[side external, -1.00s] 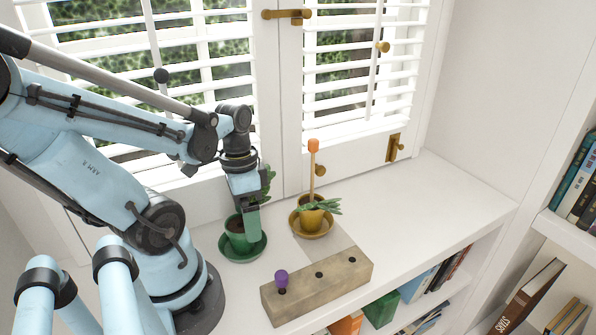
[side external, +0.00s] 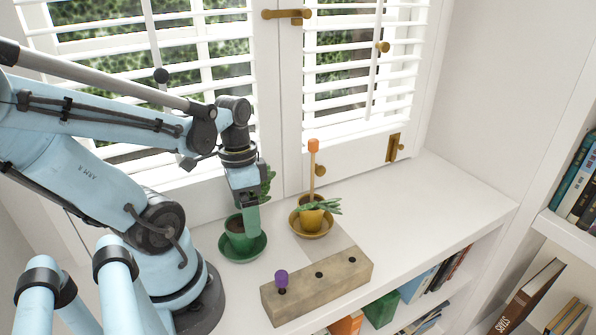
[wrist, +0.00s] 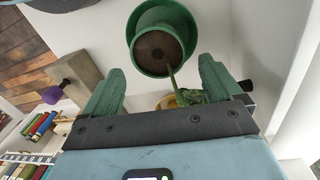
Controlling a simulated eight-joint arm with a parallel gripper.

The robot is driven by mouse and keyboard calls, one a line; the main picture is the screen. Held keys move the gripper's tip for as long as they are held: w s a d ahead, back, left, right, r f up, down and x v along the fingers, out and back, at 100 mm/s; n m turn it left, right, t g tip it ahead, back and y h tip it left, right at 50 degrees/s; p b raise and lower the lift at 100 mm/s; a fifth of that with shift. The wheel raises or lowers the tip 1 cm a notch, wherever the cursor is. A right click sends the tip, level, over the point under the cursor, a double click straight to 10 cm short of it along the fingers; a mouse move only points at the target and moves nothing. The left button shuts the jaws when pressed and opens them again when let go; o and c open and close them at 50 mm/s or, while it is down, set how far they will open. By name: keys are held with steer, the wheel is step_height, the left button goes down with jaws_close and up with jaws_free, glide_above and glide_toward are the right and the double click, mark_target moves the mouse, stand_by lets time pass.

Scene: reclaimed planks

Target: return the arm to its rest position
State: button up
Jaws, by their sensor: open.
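My gripper (side external: 252,230) hangs pointing down by the green pot (side external: 238,238) on the white shelf top. In the side view a leafy plant shows partly behind my gripper. I cannot tell whether the fingers touch the pot or plant.
The green pot stands on a green saucer (side external: 258,252). A yellow pot (side external: 310,218) with a drooping plant and an orange-topped stake (side external: 313,160) stands to its right. A wooden block (side external: 335,280) with holes and a purple-topped peg (side external: 281,277) lies in front. The shelf's right side is clear.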

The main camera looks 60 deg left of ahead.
step_height(320, 180, up, 10)
steer(key=shift+d+f, duration=0.1)
steer(key=shift+f, duration=5.8)
steer(key=shift+r, duration=1.5)
steer(key=d+r+n, duration=0.4)
steer(key=d+r, duration=0.6)
steer(key=d, duration=0.1)
steer(key=shift+s, duration=0.35)
